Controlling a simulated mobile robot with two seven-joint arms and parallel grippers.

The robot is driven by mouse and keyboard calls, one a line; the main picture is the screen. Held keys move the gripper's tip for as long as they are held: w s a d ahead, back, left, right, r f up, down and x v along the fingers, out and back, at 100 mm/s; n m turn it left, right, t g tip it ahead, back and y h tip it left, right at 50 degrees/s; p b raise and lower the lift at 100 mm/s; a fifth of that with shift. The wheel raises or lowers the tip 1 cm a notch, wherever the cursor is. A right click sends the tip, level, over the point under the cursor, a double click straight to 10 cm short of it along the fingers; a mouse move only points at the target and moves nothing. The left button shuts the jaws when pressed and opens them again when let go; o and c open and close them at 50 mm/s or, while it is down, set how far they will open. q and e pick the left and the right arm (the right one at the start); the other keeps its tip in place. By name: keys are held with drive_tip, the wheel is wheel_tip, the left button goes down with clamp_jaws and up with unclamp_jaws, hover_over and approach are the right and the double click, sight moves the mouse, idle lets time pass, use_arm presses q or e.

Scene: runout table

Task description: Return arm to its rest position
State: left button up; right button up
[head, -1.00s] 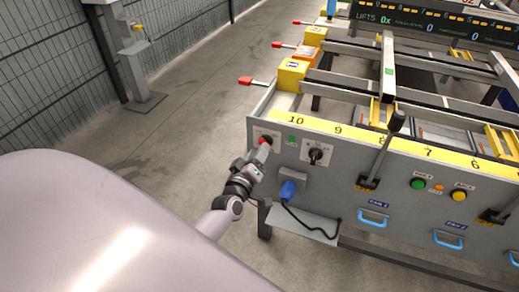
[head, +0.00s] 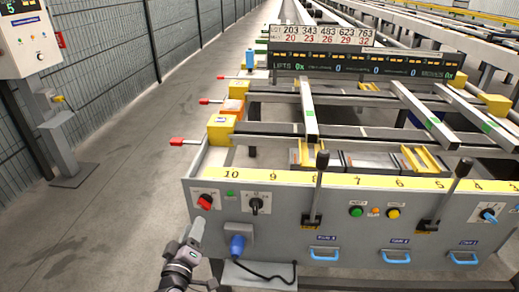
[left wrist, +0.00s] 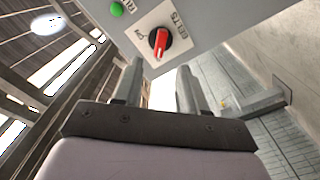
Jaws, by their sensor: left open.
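My left gripper (head: 194,234) is in front of the left end of the grey control panel (head: 300,215), just below the red rotary switch (head: 205,201). In the left wrist view the two fingers of the gripper (left wrist: 158,85) stand apart with nothing between them. The red switch (left wrist: 159,42) shows beyond the fingertips, with a gap between, on a white plate with a green lamp (left wrist: 117,9) beside it. My right gripper is in neither view.
Black levers (head: 316,190) stick up from the panel front. A grey post (head: 62,150) stands at the left. The floor (head: 120,190) between is clear.

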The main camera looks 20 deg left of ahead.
use_arm(q)
drive_tip(key=s+d+m+g+h+p, duration=0.3)
drive_tip(key=s+d+m, duration=0.3)
drive_tip(key=s, duration=0.3)
drive_tip(key=s+d+m+g+h+p, duration=0.3)
drive_tip(key=s+d+m, duration=0.3)
drive_tip(key=s+m, duration=0.2)
drive_tip(key=shift+s+d+f+g+p, duration=0.3)
drive_tip(key=shift+s+g+p, duration=0.3)
drive_tip(key=shift+s+p, duration=0.2)
